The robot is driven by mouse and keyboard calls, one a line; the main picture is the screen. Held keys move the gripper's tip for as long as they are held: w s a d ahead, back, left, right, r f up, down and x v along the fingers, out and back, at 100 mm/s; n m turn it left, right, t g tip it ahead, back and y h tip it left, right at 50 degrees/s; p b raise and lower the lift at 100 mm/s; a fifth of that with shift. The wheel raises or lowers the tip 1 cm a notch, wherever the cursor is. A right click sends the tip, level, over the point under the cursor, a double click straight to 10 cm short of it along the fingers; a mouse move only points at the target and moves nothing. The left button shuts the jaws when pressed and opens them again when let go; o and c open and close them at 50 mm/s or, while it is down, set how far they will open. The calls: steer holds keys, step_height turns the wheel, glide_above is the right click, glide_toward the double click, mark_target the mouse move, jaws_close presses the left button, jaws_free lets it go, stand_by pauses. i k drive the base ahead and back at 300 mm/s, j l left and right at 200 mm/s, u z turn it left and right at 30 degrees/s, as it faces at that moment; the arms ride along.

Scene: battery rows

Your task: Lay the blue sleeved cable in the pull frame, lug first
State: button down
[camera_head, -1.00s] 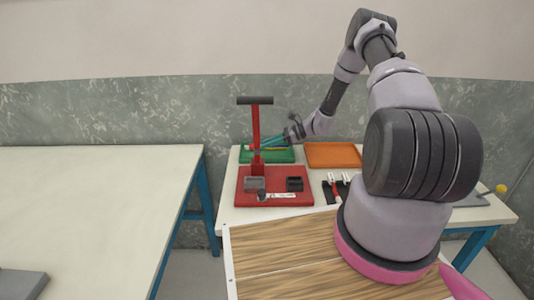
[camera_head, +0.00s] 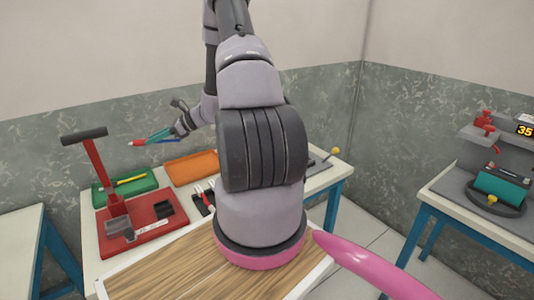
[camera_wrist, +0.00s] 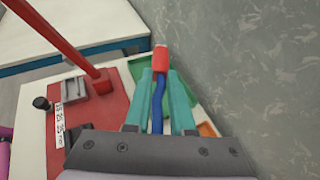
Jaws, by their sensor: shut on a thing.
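My gripper (camera_head: 158,137) has teal fingers. It is shut on a blue cable (camera_wrist: 158,105) with a red end piece (camera_wrist: 160,58). In the wrist view the cable runs between the fingers and its red end sticks out past their tips. In the head view the red end (camera_head: 138,143) points left, and the cable (camera_head: 169,141) is in the air above the trays. No bare metal lug can be made out. I cannot tell for sure which fixture is the pull frame; a grey stand (camera_head: 489,139) with red clamp parts and a display reading 35 is on the right bench.
A red-based press (camera_head: 165,227) with a tall dark-handled lever (camera_head: 84,135) stands on the left bench. Behind it lie a green tray (camera_head: 103,200) with a yellow item and an orange tray (camera_head: 188,172). Open floor separates the benches.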

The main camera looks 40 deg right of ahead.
mark_target(335, 151)
steer(key=l+z, duration=0.1)
steer(key=z, duration=0.35)
steer(key=k+l+z, duration=0.1)
steer(key=z, duration=0.3)
steer(key=l+z, duration=0.15)
steer(key=z, duration=0.3)
